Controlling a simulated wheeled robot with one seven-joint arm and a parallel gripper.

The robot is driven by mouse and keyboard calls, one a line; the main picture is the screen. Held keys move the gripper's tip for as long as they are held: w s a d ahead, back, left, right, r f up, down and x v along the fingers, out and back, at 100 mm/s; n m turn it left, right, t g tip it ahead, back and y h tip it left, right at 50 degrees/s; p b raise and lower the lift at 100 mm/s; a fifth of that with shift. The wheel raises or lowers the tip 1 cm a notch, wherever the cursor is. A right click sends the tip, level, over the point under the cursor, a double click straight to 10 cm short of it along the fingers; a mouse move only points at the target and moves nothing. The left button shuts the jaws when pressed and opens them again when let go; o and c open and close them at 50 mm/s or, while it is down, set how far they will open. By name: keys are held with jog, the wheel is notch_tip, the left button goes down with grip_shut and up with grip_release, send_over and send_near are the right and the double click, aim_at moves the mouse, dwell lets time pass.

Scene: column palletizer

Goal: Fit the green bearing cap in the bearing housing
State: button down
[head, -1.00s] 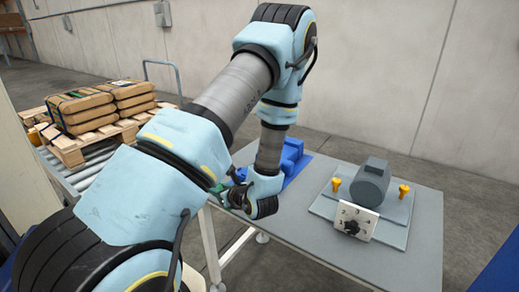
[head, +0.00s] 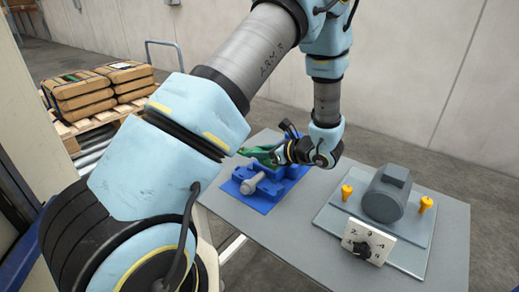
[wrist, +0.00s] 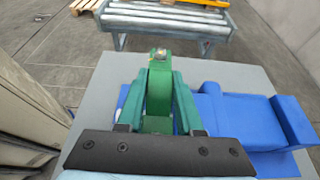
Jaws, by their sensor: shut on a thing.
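The green bearing cap (wrist: 158,95) is clamped between the two green fingers of my gripper (wrist: 159,112) in the wrist view, with a small grey piece at its far end. In the head view my gripper (head: 266,155) is at the far left part of the table, and the cap is hard to tell from the green fingers there. The blue bearing housing (head: 270,192) stands on a blue mat with a grey shaft (head: 253,183) in it. The gripper is above or just behind the housing; the exact gap is unclear. In the wrist view blue blocks (wrist: 228,118) lie right of the cap.
On the grey table (head: 300,222), a grey motor (head: 384,194) sits on a plate with two yellow knobs, right of the housing. A white dial panel (head: 368,240) stands in front. A roller conveyor (wrist: 160,25) and a pallet of brown sacks (head: 85,95) are beyond the table.

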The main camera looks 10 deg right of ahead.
aim_at(259, 178)
jog(key=shift+f+b, duration=2)
jog(key=shift+f, duration=1.25)
jog(key=shift+f+b, duration=0.5)
jog(key=shift+b, duration=0.1)
jog(key=shift+c, duration=2.4)
grip_release()
jog(key=shift+s+f, duration=0.1)
jog(key=b+v, duration=0.2)
jog(key=v, duration=0.8)
jog(key=shift+s+d+r, duration=0.2)
jog(key=shift+s+d, duration=0.05)
